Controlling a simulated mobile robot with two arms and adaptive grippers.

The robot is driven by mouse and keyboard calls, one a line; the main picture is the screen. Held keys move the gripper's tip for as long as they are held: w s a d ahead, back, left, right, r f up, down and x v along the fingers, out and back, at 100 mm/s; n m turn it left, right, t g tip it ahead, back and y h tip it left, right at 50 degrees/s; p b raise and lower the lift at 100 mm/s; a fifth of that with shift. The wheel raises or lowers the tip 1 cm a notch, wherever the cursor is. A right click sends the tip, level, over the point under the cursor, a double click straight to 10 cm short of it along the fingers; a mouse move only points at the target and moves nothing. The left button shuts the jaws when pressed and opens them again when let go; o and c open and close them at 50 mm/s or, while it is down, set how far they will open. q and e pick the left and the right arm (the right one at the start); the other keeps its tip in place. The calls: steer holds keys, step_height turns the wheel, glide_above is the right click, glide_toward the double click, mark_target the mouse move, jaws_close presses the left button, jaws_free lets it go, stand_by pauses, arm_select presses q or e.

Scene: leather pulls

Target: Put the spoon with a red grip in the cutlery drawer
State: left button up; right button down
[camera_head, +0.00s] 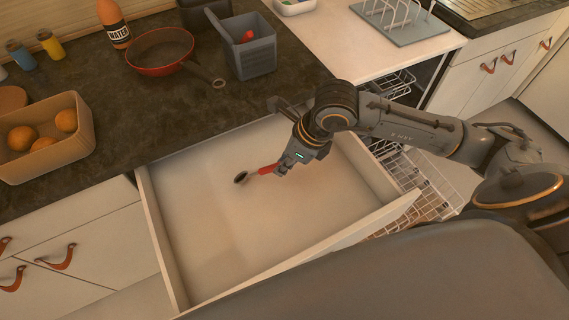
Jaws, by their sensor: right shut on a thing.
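The spoon with a red grip (263,170) is in my right gripper (284,168). The gripper is shut on the red grip, and the dark bowl of the spoon points left. The spoon is over the open drawer (215,245), inside its outline as seen from above. I cannot tell whether the spoon touches the drawer bottom. The drawer is pulled out and shows a bare, pale bottom with no other cutlery in it. My left gripper is not in view.
On the dark counter stand a grey bin (250,58) with a red item inside, a red pan (160,52), an orange bottle (113,25) and a crate (75,148) of oranges. An open dishwasher with wire racks (425,190) is right of the drawer.

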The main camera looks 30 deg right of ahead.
steer(key=shift+f, duration=0.7)
steer(key=shift+f, duration=0.15)
steer(key=c, duration=1.3)
jaws_free()
steer(key=shift+c, duration=0.2)
steer(key=v, duration=1.2)
steer(key=shift+b, duration=0.4)
